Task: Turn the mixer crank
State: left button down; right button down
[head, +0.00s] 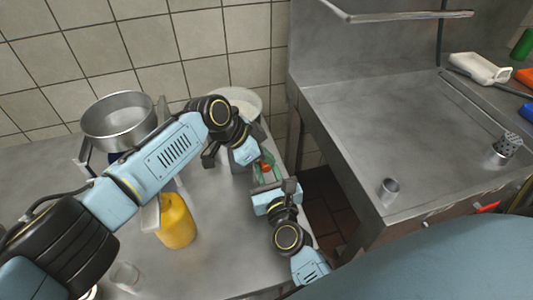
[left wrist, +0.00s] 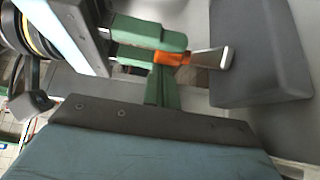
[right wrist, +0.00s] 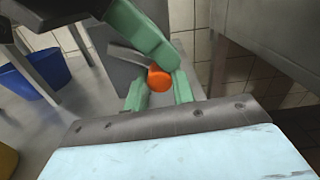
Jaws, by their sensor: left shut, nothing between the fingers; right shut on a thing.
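The mixer (head: 243,100) is a grey body with a pale round top, at the back right of the steel table. Its crank has a metal arm (left wrist: 212,58) and an orange knob (right wrist: 159,78); the knob also shows small in the head view (head: 265,168). My right gripper (right wrist: 160,90) has its green fingers closed around the knob; the left wrist view shows this from the side. My left gripper (left wrist: 161,75) is shut and empty, its fingertips close beside the right fingers and the knob. I cannot tell whether they touch.
A steel pot (head: 118,122) stands on the left of the table, and a yellow container (head: 176,222) in front of the mixer. A clear glass (head: 126,276) is near the front. A sink counter (head: 390,125) stands right, across a gap.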

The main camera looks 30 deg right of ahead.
jog(key=c, duration=1.2)
grip_release()
jog(key=shift+w+r, duration=0.1)
jog(key=shift+r, duration=0.1)
jog(key=shift+o, duration=0.2)
jog(key=shift+f, duration=0.1)
